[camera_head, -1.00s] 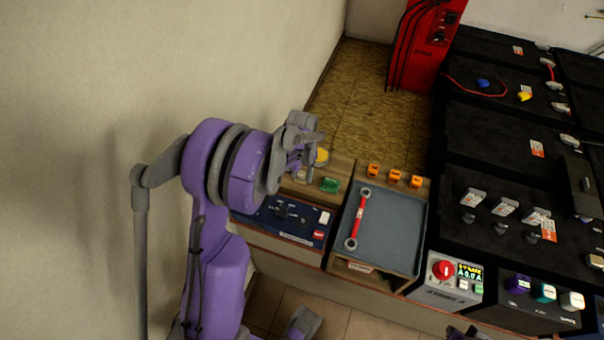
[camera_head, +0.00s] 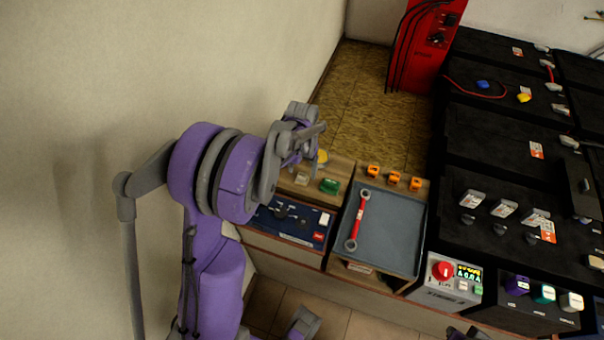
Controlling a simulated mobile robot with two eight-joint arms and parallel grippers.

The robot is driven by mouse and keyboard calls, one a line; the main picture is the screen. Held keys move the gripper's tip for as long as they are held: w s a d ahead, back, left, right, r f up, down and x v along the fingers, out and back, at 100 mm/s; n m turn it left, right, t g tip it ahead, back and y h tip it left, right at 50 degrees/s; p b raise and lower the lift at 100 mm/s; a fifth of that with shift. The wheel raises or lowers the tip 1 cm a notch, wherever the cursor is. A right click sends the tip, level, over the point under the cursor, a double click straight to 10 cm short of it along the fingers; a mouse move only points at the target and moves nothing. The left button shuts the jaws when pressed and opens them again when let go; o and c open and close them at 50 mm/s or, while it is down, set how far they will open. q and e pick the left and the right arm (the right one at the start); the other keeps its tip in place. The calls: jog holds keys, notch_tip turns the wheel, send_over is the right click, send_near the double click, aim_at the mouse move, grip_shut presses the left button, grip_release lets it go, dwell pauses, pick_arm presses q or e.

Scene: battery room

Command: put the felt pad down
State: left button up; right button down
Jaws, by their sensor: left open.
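My left gripper (camera_head: 310,141) is open above the wooden bench top, at the back left of the work area. I see nothing held between its fingers. Just below it on the wood lie a small pale block (camera_head: 302,178) and a green block (camera_head: 329,186). A round yellow thing (camera_head: 322,156) shows beside the fingers, partly hidden by them. I cannot tell for sure which of these, if any, is the felt pad.
A grey tray (camera_head: 395,235) holds a red-handled wrench (camera_head: 358,220). Several orange pieces (camera_head: 394,178) stand behind it. A blue panel (camera_head: 290,221) lies left of the tray. Black battery cases (camera_head: 485,160) fill the right, and a red cabinet (camera_head: 422,48) stands at the back.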

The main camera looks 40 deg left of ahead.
aim_at(302, 176)
pick_arm(q)
notch_tip(302, 176, up, 8)
jog(key=r, duration=0.1)
jog(key=s+d+r+m+t, duration=0.2)
jog(key=s+d+t, duration=0.3)
jog(key=s+d, duration=1.2)
jog(key=shift+s+m+p, duration=0.4)
jog(key=shift+s+m, duration=0.35)
jog(key=shift+m, duration=0.05)
jog(key=shift+d, duration=0.1)
